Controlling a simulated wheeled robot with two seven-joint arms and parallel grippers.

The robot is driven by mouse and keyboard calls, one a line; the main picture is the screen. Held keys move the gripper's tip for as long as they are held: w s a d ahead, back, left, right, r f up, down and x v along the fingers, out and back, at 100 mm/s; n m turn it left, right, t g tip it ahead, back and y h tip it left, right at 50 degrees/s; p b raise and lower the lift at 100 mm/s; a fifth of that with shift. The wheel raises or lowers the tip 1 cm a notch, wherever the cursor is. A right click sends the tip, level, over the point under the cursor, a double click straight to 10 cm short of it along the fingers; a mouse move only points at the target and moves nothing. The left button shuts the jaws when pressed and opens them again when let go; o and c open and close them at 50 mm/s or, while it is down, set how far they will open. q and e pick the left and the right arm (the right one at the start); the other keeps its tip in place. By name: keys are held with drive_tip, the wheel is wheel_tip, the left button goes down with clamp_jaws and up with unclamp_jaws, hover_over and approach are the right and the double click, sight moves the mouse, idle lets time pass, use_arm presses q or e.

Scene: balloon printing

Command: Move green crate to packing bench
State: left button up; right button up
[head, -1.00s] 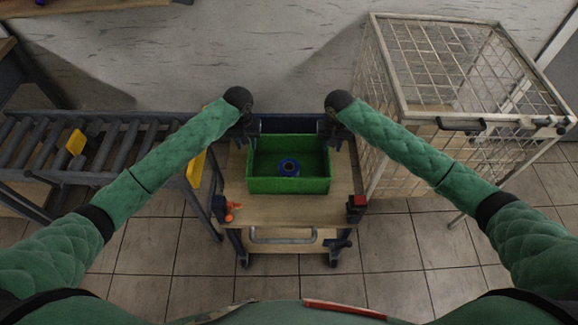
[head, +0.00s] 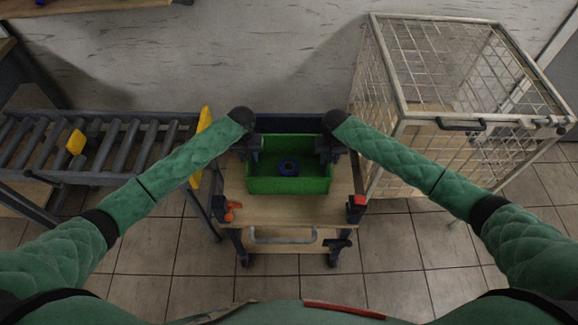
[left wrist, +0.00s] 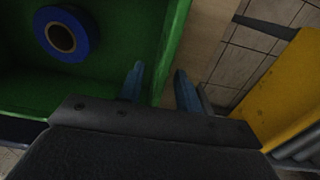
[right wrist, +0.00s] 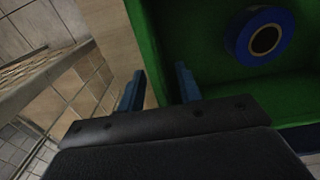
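The green crate (head: 288,186) sits on a wooden-topped cart (head: 290,210), with a blue ring-shaped roll (head: 288,167) inside. My left gripper (head: 249,158) is at its left wall. In the left wrist view its open fingers (left wrist: 159,70) lie on either side of the crate wall (left wrist: 172,45). My right gripper (head: 329,158) is at the right wall. In the right wrist view its open fingers (right wrist: 160,72) also lie on either side of the wall (right wrist: 145,35). Neither is visibly closed on the crate. I cannot tell which surface is the packing bench.
A roller conveyor (head: 110,145) with yellow parts (head: 76,142) stands close on the left. A wire cage (head: 450,95) stands close on the right. A wooden surface (head: 95,8) shows at the top left. An orange item (head: 232,210) and a red-topped part (head: 357,201) are at the cart's front corners.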

use_arm(q)
drive_tip(key=shift+c, duration=0.4)
use_arm(e)
drive_tip(key=shift+c, duration=0.4)
use_arm(q)
clamp_jaws()
use_arm(e)
clamp_jaws()
use_arm(q)
drive_tip(key=shift+r, duration=0.15)
use_arm(e)
drive_tip(key=shift+r, duration=0.15)
